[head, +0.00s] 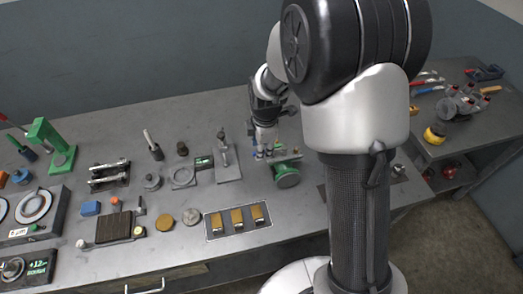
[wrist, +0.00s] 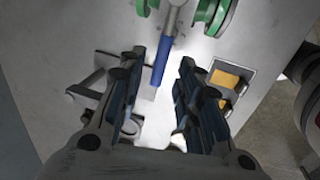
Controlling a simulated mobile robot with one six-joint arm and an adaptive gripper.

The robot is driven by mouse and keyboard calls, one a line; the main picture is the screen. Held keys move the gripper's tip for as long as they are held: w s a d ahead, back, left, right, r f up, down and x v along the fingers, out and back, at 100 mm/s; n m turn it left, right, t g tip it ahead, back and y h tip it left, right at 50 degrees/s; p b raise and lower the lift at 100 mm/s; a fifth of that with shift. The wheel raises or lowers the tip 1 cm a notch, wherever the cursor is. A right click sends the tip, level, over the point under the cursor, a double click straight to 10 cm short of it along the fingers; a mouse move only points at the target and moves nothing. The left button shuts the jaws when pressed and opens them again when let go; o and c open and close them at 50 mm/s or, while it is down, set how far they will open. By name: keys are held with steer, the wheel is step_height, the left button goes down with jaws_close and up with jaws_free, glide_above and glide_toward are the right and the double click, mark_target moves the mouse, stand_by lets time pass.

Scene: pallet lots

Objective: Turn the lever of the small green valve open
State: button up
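The small green valve (head: 287,176) stands on the bench below my gripper (head: 265,153) in the head view. In the wrist view its green flanges (wrist: 211,14) show at the top edge. Its lever has a blue sleeve (wrist: 162,58) on a grey metal stem and points from the valve down toward my gripper. My gripper (wrist: 160,75) is open, with one finger on each side of the sleeve's end in the picture. A gap shows between the sleeve and both fingers. The valve's body is mostly cut off in the wrist view.
A grey stand (head: 226,165) with an upright post is left of the valve. A panel with brass plates (head: 237,218) lies in front. A larger green press (head: 50,142) stands far left. A side bench (head: 470,125) at right holds a yellow item.

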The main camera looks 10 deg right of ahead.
steer(key=shift+w+f, duration=0.2)
steer(key=shift+f, duration=0.65)
jaws_close()
